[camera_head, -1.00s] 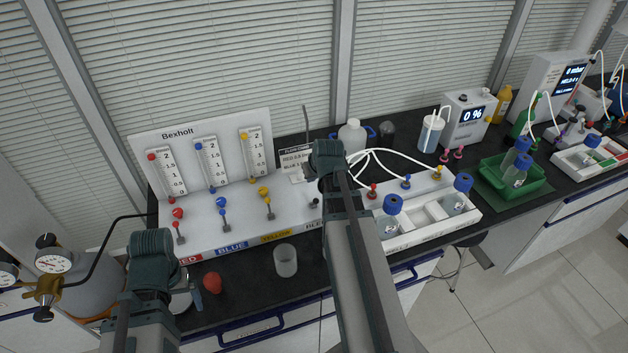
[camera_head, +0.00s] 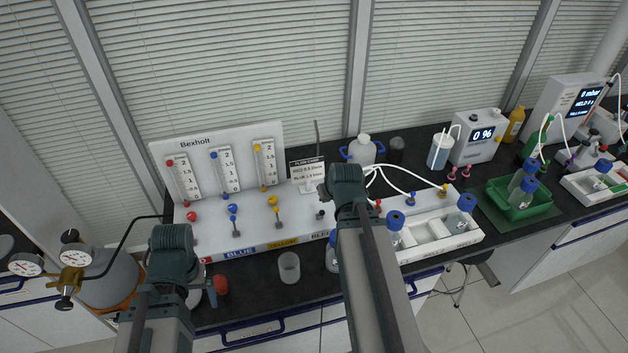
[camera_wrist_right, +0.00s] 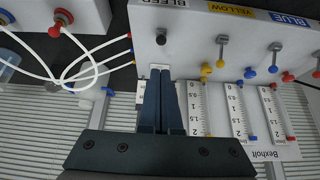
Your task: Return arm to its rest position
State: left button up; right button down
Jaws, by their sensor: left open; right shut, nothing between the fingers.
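My left arm comes up from the bottom left in the head view. Its gripper (camera_head: 211,291) is mostly hidden behind the arm; a small blue-grey finger shows close to a red rounded object (camera_head: 221,284) on the bench, and I cannot tell whether they touch. My right arm rises through the middle of the head view and hides its own gripper there. In the right wrist view the right gripper (camera_wrist_right: 161,78) has its two dark fingers together, with nothing between them, pointing toward the white valve panel (camera_wrist_right: 180,50).
The flowmeter panel (camera_head: 255,137) stands behind the arms on the black bench. A clear cup (camera_head: 289,267) stands between the arms. A white rack (camera_head: 429,236) with blue-capped bottles and a green tray (camera_head: 550,203) are to the right. A gas regulator (camera_head: 74,257) is at far left.

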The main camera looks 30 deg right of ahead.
jog(key=s+a+f+n+g+b, duration=0.1)
jog(key=s+a+f+n+g, duration=0.1)
jog(key=a, duration=0.8)
jog(key=s+a+f+n+g+b, duration=0.1)
jog(key=s+a, duration=0.4)
jog(key=a, duration=0.5)
jog(key=s+a+f+n+g+b, duration=0.2)
jog(key=s+a+f+n+g, duration=0.1)
jog(key=a, duration=0.6)
jog(key=shift+s+a+f+n+g, duration=0.3)
jog(key=shift+s+a+f, duration=0.1)
jog(key=shift+s+f, duration=0.15)
